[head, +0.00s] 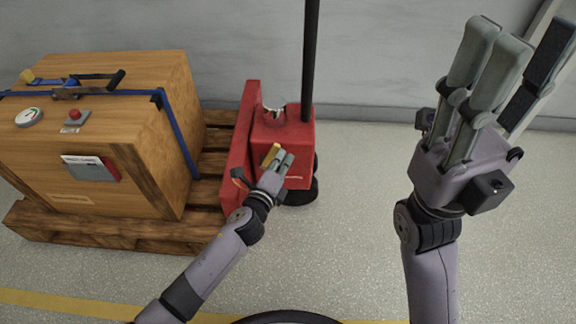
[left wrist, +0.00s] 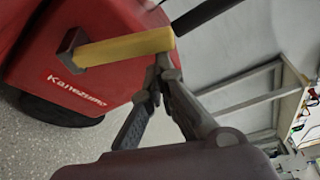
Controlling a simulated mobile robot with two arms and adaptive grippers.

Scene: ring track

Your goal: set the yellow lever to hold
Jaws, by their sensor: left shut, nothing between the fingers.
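The yellow lever (head: 271,153) sticks out from the side of the red pallet jack (head: 282,135). In the left wrist view the lever (left wrist: 125,47) runs nearly level across the picture from a dark pivot block (left wrist: 72,42). My left gripper (head: 284,158) is shut and empty beside the lever. Its fingertips (left wrist: 160,65) meet just below the lever's free end; I cannot tell whether they touch it. No hold marking is readable. My right gripper (head: 510,50) is open and empty, raised at the right, well away from the jack.
A wooden crate (head: 150,100) with a blue strap stands on a wooden pallet (head: 120,232) to the left of the jack. The jack's black handle pole (head: 311,60) rises behind the lever. The floor (head: 350,200) to the right of the jack is clear.

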